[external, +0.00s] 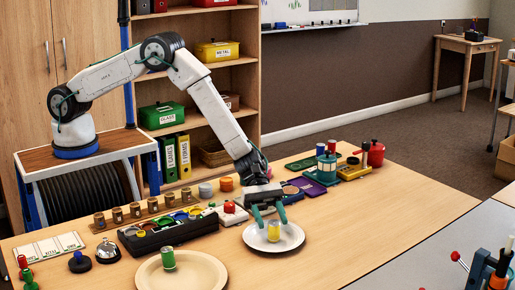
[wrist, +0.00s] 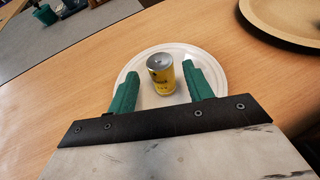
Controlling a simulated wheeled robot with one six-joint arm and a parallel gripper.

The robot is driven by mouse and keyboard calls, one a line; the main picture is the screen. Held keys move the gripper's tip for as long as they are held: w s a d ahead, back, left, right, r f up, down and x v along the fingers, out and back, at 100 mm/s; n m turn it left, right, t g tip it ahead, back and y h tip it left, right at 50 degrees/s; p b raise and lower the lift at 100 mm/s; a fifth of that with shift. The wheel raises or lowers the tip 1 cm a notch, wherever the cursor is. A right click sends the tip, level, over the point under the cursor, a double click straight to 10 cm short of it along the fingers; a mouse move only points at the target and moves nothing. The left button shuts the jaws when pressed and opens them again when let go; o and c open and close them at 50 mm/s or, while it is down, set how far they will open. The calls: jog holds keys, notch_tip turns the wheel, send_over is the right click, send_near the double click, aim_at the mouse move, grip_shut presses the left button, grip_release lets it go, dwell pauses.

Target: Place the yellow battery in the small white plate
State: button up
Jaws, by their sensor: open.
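The yellow battery (external: 273,231) stands upright on the small white plate (external: 292,240) near the middle of the table. In the wrist view the yellow battery (wrist: 160,75) shows its grey top and stands on the white plate (wrist: 215,70). My gripper (external: 268,217) is just above the plate, pointing down. In the wrist view the green fingers of my gripper (wrist: 161,90) are spread on either side of the battery, with a gap visible on both sides. The lower end of the battery is partly hidden in the external view.
A larger beige plate (external: 208,275) holding a green battery (external: 168,258) lies at the front left. A black tray (external: 165,234) with coloured round recesses stands behind it. Purple, green and yellow items and a red pot (external: 375,153) stand at the back. The table's right side is clear.

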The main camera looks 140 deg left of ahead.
jog(key=v, duration=0.7)
jog(key=shift+s, duration=0.15)
jog(key=s+d+r+m+g+h, duration=0.1)
jog(key=d+r+m+g+h, duration=0.2)
jog(key=d+r+m, duration=0.8)
jog(key=s+d+r+m+g+h, duration=0.1)
jog(key=s+d+r+m+g, duration=0.2)
jog(key=s+d+r, duration=0.55)
jog(key=s+d+r+m+g, duration=0.2)
jog(key=s+d+r+m, duration=0.3)
jog(key=d, duration=0.7)
jog(key=s+d+r+m+g+y, duration=0.1)
jog(key=s+d+r+m, duration=0.1)
jog(key=s, duration=0.2)
jog(key=s+d+r+m+g, duration=0.1)
jog(key=s+d+r, duration=0.1)
jog(key=s+d, duration=0.15)
jog(key=s+m+g+y, duration=0.1)
jog(key=s+m+y, duration=0.6)
jog(key=s, duration=1.7)
jog(key=a+m, duration=0.1)
jog(key=m, duration=0.2)
jog(key=shift+s+g, duration=0.3)
jog(key=shift+f, duration=0.15)
